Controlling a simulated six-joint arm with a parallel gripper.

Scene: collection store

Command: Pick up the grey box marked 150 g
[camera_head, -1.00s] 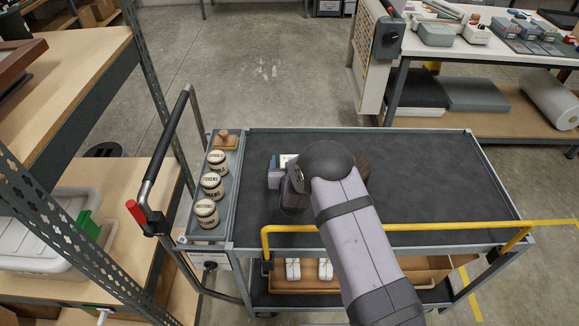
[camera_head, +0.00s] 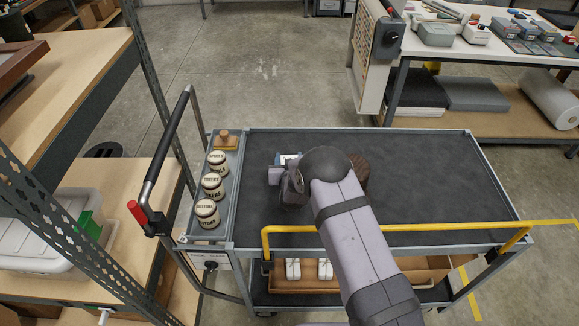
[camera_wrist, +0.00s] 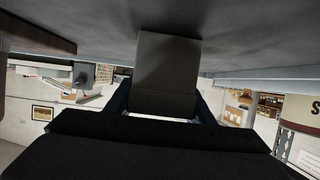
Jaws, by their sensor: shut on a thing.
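A grey box (camera_wrist: 167,75) is between the two fingers of my gripper (camera_wrist: 163,108) in the wrist view. The fingers close on it from both sides. No marking shows on its visible face. The dark cart top fills the upper part of that upside-down view, close to the box; I cannot tell whether they touch. In the head view my arm's wrist is low over the left half of the dark cart top (camera_head: 430,185) and hides most of the gripper. A small pale patch shows just beyond the wrist; I cannot tell what it is.
Several lettered tins (camera_head: 207,212) and a wooden-knobbed piece (camera_head: 225,140) stand in the cart's left strip. A brown object (camera_head: 361,172) is partly hidden behind my arm. A yellow rail (camera_head: 300,228) runs along the near edge. The cart's right half is clear.

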